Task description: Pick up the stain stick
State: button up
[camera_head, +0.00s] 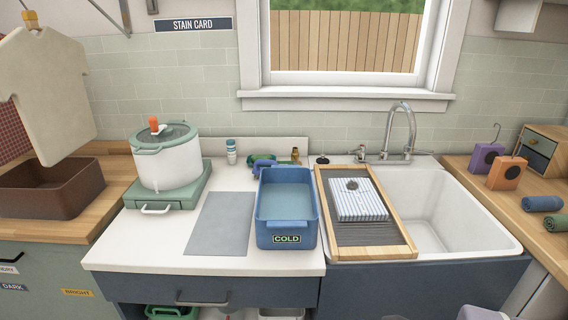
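A small white cylinder with blue-teal bands (231,152) stands upright at the back of the white counter, right of the pot. It looks like the stain stick, but no label is readable. A small brown bottle (295,155) stands farther right along the back. A green and blue item (264,161) lies between them, partly behind the blue tub. My gripper is not in view. A pale rounded shape shows at the bottom edge, right of centre; I cannot tell what it is.
A blue tub marked COLD (286,235) stands on the counter beside a grey mat (221,222). A lidded pot (165,158) sits on a green burner at left. A washboard (350,238) with a striped folded cloth (358,204) rests over the sink (450,215). The grey mat is clear.

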aim_at(232, 154)
jog(key=i+j+z, duration=0.3)
jog(key=j, duration=0.4)
jog(key=i+j+z, duration=0.15)
jog(key=j+z, duration=0.15)
jog(key=j, duration=0.4)
jog(key=i+j+z, duration=0.1)
jog(key=j+z, duration=0.25)
jog(key=j, duration=0.4)
jog(key=j+z, duration=0.3)
jog(key=j, duration=0.5)
